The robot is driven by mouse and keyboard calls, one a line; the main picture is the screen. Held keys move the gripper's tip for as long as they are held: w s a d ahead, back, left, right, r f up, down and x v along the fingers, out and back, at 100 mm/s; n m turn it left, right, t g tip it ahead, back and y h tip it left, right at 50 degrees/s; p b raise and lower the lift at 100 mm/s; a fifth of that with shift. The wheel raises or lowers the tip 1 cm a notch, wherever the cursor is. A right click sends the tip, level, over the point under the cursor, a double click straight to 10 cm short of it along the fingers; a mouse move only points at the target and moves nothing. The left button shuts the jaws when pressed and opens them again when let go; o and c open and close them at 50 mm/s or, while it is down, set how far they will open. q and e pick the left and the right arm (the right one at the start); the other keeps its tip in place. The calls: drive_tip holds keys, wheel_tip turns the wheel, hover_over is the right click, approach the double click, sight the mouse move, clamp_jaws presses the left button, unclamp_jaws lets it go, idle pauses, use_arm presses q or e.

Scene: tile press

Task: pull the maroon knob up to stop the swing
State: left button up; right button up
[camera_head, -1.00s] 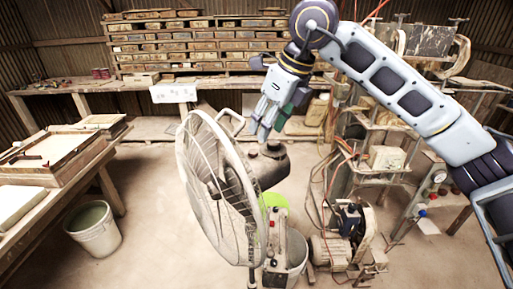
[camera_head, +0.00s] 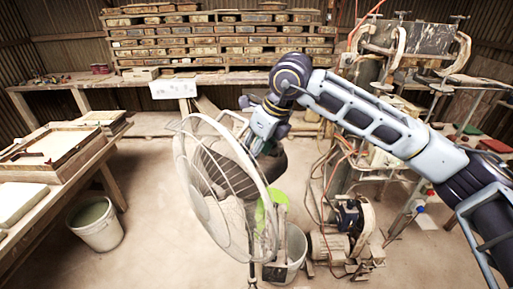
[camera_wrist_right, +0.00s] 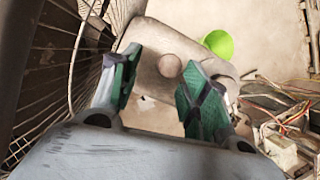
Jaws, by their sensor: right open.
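The fan (camera_head: 222,190) stands in the middle of the head view, with its wire cage facing left and its grey motor housing (camera_head: 272,168) behind. In the right wrist view the housing (camera_wrist_right: 165,95) lies below my gripper. The round knob (camera_wrist_right: 169,66) on its top looks dull brown-grey. It shows between and slightly beyond the fingers. My right gripper (camera_wrist_right: 160,82), with green finger pads, is open and empty above the housing. In the head view my right gripper (camera_head: 257,140) is beside the cage and hides the knob. My left gripper is not in view.
The cage's wires (camera_wrist_right: 45,60) are close to the left finger. A shelf of wooden molds (camera_head: 220,45) fills the back.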

drive_tip(key=shift+f, duration=0.1)
clamp_jaws()
idle(0.3)
drive_tip(key=shift+r+b, duration=0.45)
drive_tip(key=shift+r, duration=0.4)
unclamp_jaws()
drive_tip(key=shift+s+r, duration=0.1)
